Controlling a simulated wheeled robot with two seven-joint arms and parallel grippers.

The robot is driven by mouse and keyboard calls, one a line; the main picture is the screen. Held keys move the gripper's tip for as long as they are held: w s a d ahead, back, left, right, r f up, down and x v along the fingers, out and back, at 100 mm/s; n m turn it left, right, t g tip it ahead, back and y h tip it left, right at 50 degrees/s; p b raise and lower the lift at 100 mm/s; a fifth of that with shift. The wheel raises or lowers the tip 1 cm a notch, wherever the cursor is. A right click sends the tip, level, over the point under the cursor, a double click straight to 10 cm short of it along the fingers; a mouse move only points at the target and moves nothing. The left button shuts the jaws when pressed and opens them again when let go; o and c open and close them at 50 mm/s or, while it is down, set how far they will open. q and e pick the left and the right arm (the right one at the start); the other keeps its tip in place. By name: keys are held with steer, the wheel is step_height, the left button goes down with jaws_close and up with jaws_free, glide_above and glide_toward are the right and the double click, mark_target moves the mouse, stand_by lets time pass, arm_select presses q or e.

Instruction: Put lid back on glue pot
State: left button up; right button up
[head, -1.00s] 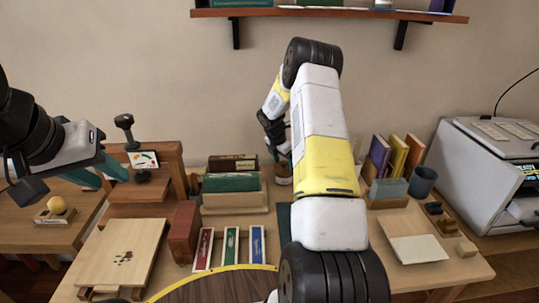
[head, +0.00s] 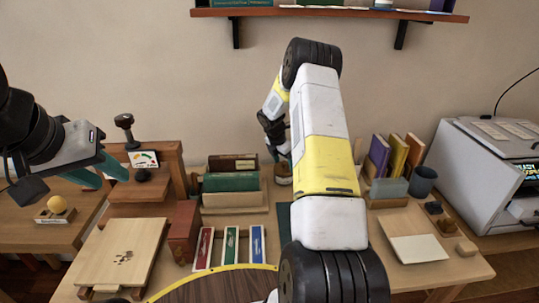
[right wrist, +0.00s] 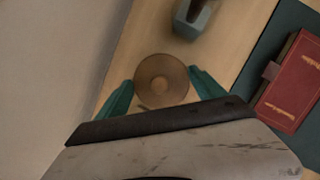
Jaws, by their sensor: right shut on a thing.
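A round brown disc, which looks like the glue pot's lid (right wrist: 161,80), sits between the two teal fingers of my right gripper (right wrist: 163,92) in the right wrist view. The right gripper is shut on it. In the head view my right gripper (head: 283,152) is at the back of the desk, partly hidden by my own arm. The small brown glue pot (head: 284,178) shows just below it; I cannot tell whether lid and pot touch. My left gripper (head: 103,172) hangs at the left with its teal fingers apart and nothing between them.
A red book (right wrist: 294,85) lies on a dark green mat (right wrist: 262,40) beside the right gripper. A grey object (right wrist: 190,18) stands close by. A book holder (head: 235,200) stands left of the pot, upright books (head: 390,155) and a dark cup (head: 422,181) to its right. The wall is close behind.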

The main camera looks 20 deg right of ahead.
steer(key=o, duration=1.3)
steer(key=shift+r, duration=3.5)
jaws_close()
steer(key=shift+f, duration=0.35)
steer(key=shift+f, duration=1.65)
